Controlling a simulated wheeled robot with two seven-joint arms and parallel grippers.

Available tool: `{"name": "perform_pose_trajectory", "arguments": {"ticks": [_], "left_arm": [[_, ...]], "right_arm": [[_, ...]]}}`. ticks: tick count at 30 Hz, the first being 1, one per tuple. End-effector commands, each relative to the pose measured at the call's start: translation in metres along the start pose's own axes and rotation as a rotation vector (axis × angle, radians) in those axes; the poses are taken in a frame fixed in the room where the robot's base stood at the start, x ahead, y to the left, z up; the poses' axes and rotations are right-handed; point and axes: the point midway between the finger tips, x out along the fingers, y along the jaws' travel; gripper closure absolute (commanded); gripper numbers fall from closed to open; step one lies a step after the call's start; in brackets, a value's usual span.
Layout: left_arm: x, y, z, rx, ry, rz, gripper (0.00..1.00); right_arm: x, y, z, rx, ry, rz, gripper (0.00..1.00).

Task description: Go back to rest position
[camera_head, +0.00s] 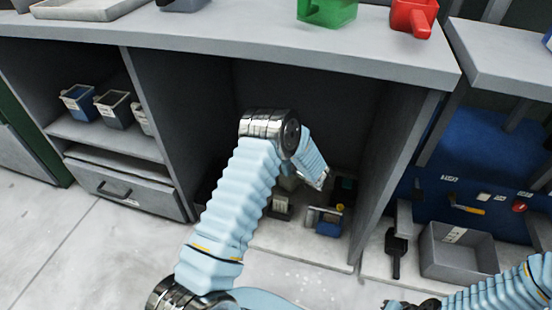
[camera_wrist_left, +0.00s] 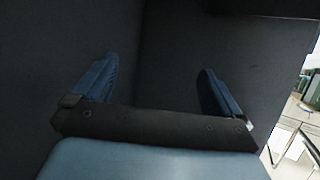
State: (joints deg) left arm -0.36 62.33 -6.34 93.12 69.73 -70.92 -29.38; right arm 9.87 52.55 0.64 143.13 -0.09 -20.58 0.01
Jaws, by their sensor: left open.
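My left arm reaches from the bottom of the head view into the open bay of the grey workbench (camera_head: 300,62), bending down at a metal joint. Its gripper cannot be clearly made out there. In the left wrist view my left gripper (camera_wrist_left: 155,88) is open, its two blue fingers wide apart with nothing between them. Dark panel surfaces lie behind the fingers. Part of my right arm shows at the lower right of the head view; its gripper is not in view.
A green bin (camera_head: 328,12) and a red scoop (camera_head: 412,16) stand on the benchtop. Small containers (camera_head: 112,108) sit on the left shelf above a drawer (camera_head: 125,193). A grey bin (camera_head: 455,250) and a black scoop (camera_head: 396,250) are at the right. Open floor lies at lower left.

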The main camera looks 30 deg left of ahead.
Motion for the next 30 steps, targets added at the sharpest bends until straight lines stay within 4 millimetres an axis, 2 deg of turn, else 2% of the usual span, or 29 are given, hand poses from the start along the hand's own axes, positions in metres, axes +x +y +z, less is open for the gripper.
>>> {"name": "perform_pose_trajectory", "arguments": {"ticks": [7,9,11,13,14,15,17,18,21,24,27,30], "left_arm": [[-0.004,0.002,-0.005,0.017,0.000,0.040,0.00],[-0.004,0.002,-0.005,0.017,0.000,0.040,0.00],[-0.009,0.002,0.006,0.045,-0.041,0.101,0.00],[-0.023,0.002,0.032,0.099,-0.135,0.221,0.00],[-0.034,0.001,0.048,0.132,-0.194,0.287,0.00],[-0.052,-0.004,0.071,0.177,-0.288,0.375,0.00],[-0.086,-0.017,0.105,0.245,-0.437,0.496,0.00],[-0.111,-0.030,0.126,0.293,-0.539,0.565,0.00],[-0.173,-0.069,0.165,0.404,-0.777,0.698,0.00],[-0.228,-0.112,0.186,0.504,-0.972,0.783,0.00],[-0.267,-0.148,0.195,0.582,-1.114,0.833,0.00],[-0.286,-0.167,0.198,0.624,-1.184,0.856,0.00]], "right_arm": [[-0.003,-0.001,0.000,0.000,0.001,0.000,1.00],[-0.002,0.005,0.000,0.000,0.000,0.014,1.00],[-0.006,0.003,0.001,-0.001,-0.001,0.012,1.00],[-0.011,-0.001,0.001,-0.003,-0.002,0.010,1.00],[-0.013,-0.002,0.002,-0.004,-0.003,0.009,1.00],[-0.016,-0.004,0.002,-0.005,-0.005,0.007,1.00],[-0.020,-0.007,0.003,-0.007,-0.007,0.005,1.00],[-0.022,-0.009,0.003,-0.008,-0.009,0.004,1.00],[-0.027,-0.013,0.005,-0.010,-0.013,0.001,1.00],[-0.030,-0.015,0.005,-0.012,-0.015,-0.001,1.00],[-0.032,-0.017,0.006,-0.014,-0.017,-0.003,1.00],[-0.033,-0.018,0.006,-0.015,-0.018,-0.003,1.00]]}}
